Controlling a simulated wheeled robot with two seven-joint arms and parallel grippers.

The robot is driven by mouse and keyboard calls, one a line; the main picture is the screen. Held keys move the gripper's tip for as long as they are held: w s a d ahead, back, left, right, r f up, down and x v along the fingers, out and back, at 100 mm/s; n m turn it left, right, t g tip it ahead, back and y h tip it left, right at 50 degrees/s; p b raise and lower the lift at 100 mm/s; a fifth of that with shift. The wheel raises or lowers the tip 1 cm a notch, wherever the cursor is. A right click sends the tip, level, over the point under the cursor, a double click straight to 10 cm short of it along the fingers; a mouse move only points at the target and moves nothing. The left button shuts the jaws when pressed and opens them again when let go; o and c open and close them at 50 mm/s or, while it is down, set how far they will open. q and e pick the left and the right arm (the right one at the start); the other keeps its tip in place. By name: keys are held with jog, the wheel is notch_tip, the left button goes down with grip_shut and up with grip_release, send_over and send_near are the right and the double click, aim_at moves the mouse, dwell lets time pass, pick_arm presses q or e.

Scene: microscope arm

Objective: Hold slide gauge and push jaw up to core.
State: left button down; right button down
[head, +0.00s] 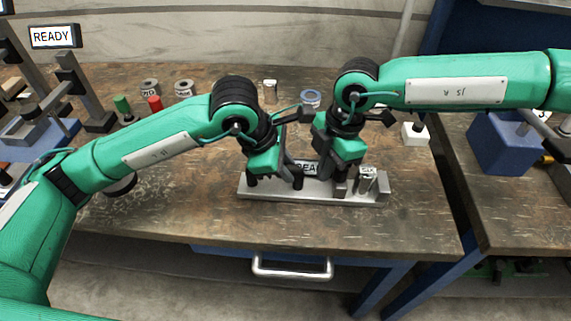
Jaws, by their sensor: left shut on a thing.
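The slide gauge (312,192) is a long grey metal rail with raised parts, lying on the wooden bench near its front edge. My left gripper (274,181) is down at the gauge's left part and shut on it. The core (366,174), a small pale piece with a label, stands near the gauge's right end, beside the raised end block (383,186). A grey block that looks like the sliding jaw (341,188) is just left of the core. My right gripper (336,172) is over this block; its fingers are partly hidden. Any small gap between jaw and core is unclear.
A dark label plate (306,168) sits behind the rail. Green (122,105) and red (155,104) cylinders, grey rings (184,88) and a blue ring (311,97) stand farther back. A white block (415,133) is at right. The bench front is clear.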

pick_arm(q)
jog(key=shift+r, duration=0.1)
pick_arm(e)
jog(key=shift+d, duration=0.1)
dwell(0.3)
jog(key=shift+d, duration=1.3)
jog(key=shift+a, duration=0.1)
jog(key=shift+a, duration=1)
notch_tip(320, 180, up, 7)
dwell(0.4)
pick_arm(q)
jog(key=c, duration=1.2)
grip_release()
jog(key=shift+o, duration=0.2)
